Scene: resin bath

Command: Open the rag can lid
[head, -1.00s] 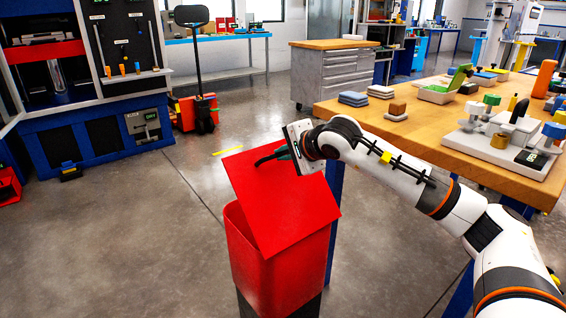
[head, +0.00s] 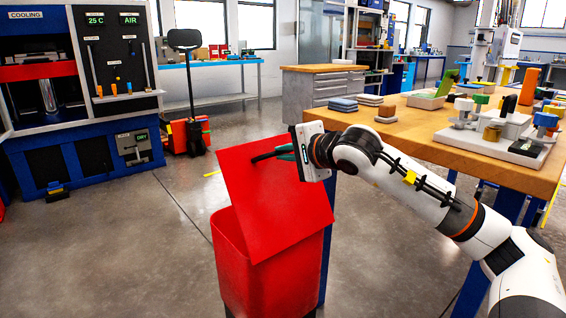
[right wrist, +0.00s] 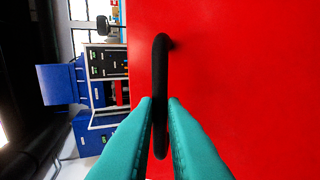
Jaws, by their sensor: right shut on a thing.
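The red rag can (head: 268,275) stands on the floor left of the wooden table. Its flat red lid (head: 277,195) is tilted steeply up, and the can's rim shows at the lower left of it. My right gripper (head: 276,153) is at the upper part of the lid. In the right wrist view, its two teal fingers (right wrist: 160,115) are shut on the black lid handle (right wrist: 160,75), with the red lid face (right wrist: 250,70) filling the right side. The can's inside is hidden behind the lid. My left gripper is not in view.
The wooden table (head: 415,120) with trays and fixtures is close to the right of the can. A blue machine cabinet (head: 85,150) stands at the left. The grey floor left of the can is clear.

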